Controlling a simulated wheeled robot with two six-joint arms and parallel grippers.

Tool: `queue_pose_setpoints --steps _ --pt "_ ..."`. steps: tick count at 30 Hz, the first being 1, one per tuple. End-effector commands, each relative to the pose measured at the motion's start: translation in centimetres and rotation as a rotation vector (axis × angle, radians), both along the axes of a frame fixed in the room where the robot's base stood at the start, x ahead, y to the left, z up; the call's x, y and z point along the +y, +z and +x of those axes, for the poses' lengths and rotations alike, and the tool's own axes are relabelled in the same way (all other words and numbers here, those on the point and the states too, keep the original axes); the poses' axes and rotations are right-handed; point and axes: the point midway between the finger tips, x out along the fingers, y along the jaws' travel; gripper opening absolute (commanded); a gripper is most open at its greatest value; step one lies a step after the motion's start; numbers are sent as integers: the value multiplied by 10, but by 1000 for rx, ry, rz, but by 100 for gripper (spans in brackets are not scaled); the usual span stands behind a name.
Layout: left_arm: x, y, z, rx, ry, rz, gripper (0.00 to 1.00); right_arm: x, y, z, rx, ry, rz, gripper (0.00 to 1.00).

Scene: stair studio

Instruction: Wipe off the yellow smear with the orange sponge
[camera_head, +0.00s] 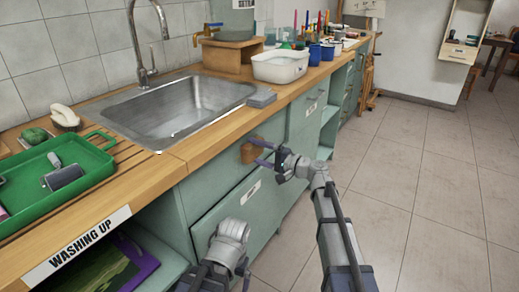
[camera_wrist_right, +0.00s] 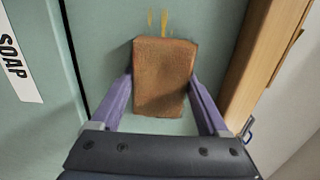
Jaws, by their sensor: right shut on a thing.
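The orange-brown sponge (camera_head: 249,153) is a block held at the front of the green cabinet, just under the wooden worktop edge. My right gripper (camera_head: 263,154) is shut on it. In the right wrist view, the sponge (camera_wrist_right: 163,78) sits between the two purple fingers of my right gripper (camera_wrist_right: 163,100). The yellow smear (camera_wrist_right: 152,19) shows there as short streaks on the green cabinet front, just above the sponge's top edge in the picture. I cannot make out the smear in the head view. Whether the sponge touches the panel is unclear. My left gripper is not in view.
A steel sink (camera_head: 190,108) is set in the worktop. A green tray (camera_head: 60,175) with a roller lies at the left, and a white tub (camera_head: 280,66) and paint jars stand farther back. A "SOAP" label (camera_wrist_right: 12,65) is on the cabinet. The tiled floor (camera_head: 430,190) at right is clear.

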Motion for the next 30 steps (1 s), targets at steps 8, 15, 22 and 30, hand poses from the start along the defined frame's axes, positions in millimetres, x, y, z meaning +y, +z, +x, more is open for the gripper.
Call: queue_pose_setpoints --steps 8,15,22,30 --pt "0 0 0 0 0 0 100 4 0 -5 0 4 0 34" --pt "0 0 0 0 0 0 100 15 0 -22 0 4 0 34" --pt "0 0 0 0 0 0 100 21 0 -31 0 1 0 34" --pt "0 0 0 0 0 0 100 24 0 -34 0 1 0 34"
